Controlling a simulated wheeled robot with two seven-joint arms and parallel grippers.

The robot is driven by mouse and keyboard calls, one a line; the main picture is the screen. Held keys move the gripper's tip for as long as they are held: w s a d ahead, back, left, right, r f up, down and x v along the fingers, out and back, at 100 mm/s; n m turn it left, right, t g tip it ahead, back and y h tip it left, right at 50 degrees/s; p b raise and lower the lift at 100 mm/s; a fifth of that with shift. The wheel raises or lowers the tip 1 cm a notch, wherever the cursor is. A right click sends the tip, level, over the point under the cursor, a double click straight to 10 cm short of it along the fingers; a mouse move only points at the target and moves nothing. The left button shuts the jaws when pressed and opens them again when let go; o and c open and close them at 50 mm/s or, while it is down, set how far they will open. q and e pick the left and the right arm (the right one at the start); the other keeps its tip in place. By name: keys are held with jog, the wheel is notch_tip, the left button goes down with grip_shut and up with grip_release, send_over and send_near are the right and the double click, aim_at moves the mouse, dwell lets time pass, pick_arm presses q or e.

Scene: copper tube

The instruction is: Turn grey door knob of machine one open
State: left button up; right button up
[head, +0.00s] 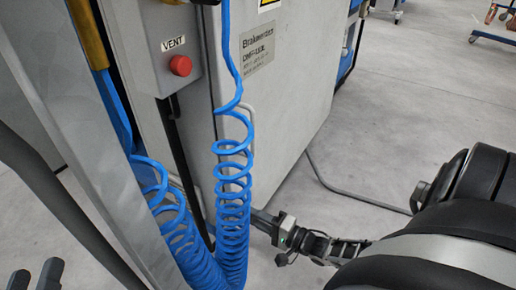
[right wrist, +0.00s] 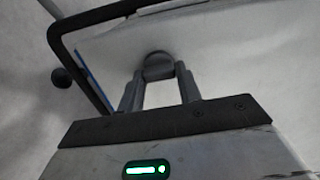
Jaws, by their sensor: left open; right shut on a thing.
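A grey door knob (right wrist: 158,66) with a rounded end shows in the right wrist view, between the fingers of my right gripper (right wrist: 158,88). The fingers are shut on it from both sides. In the head view my right gripper (head: 264,219) reaches in from the right, low beside the pale grey machine (head: 285,95). The knob itself cannot be made out there, near the blue coiled hoses. My left gripper (head: 36,276) is at the bottom left corner of the head view, open and empty, partly cut off by the frame.
Blue coiled hoses (head: 234,190) hang in front of the machine. A red VENT button (head: 180,65) is on its panel. A dark bent bar (right wrist: 75,50) and a black ball (right wrist: 62,78) show near my right gripper.

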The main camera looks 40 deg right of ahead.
pick_arm(q)
jog(key=shift+w+r, duration=0.1)
pick_arm(e)
jog(key=shift+a+m, duration=0.1)
jog(key=shift+m, duration=0.2)
jog(key=o, duration=1)
pick_arm(q)
jog(key=f, duration=0.1)
jog(key=s+f+g+p, duration=0.1)
jog(key=n+g+p, duration=0.1)
jog(key=shift+s+d+f, duration=0.15)
jog(key=shift+s+f, duration=0.1)
jog(key=shift+f, duration=0.15)
pick_arm(e)
jog(key=v, duration=1.6)
pick_arm(q)
jog(key=shift+s, duration=0.1)
